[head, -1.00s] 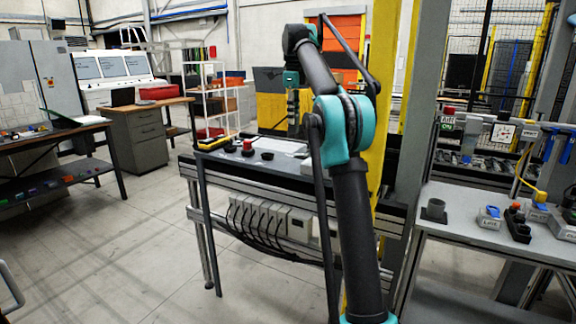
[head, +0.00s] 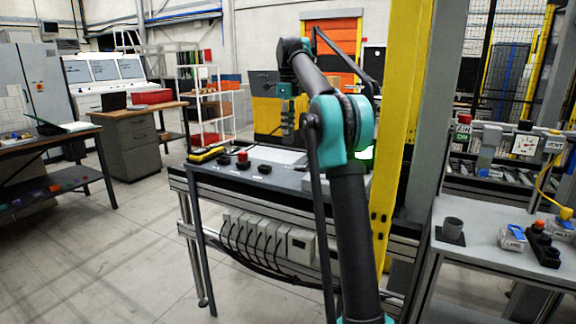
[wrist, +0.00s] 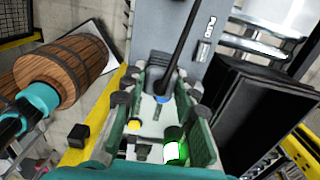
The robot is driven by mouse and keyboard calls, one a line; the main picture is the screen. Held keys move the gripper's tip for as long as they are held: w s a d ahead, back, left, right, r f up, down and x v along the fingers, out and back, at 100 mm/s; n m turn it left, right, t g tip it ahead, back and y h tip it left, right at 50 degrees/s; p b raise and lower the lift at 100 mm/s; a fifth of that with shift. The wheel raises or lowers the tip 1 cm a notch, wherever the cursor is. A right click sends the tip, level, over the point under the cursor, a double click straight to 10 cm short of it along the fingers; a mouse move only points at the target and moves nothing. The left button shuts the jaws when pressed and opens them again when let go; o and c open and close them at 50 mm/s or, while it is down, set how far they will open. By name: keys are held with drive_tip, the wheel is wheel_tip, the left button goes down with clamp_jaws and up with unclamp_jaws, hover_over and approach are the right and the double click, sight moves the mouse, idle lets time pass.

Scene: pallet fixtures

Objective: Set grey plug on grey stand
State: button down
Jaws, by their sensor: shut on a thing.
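My gripper (head: 287,138) hangs down above the far side of the workbench in the head view. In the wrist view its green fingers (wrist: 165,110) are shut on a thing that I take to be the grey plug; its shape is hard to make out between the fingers. A grey open cup on a dark square base (head: 453,228) stands upright on the right-hand table and looks like the grey stand. It is empty as far as I can see, and my gripper is well apart from it, to the left and farther back.
The workbench (head: 215,172) carries a red button (head: 242,156) and dark knobs. The right table (head: 480,250) holds a blue-topped box (head: 512,236) and a black block (head: 541,246) right of the cup. A yellow post (head: 402,110) stands between bench and table.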

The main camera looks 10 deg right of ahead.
wheel_tip(320, 180, down, 15)
drive_tip(key=shift+r, duration=0.2)
idle(0.3)
drive_tip(key=c, duration=1.2)
unclamp_jaws()
drive_tip(key=shift+f, duration=0.1)
wheel_tip(320, 180, up, 12)
drive_tip(key=shift+r, duration=0.15)
drive_tip(key=shift+s, duration=0.1)
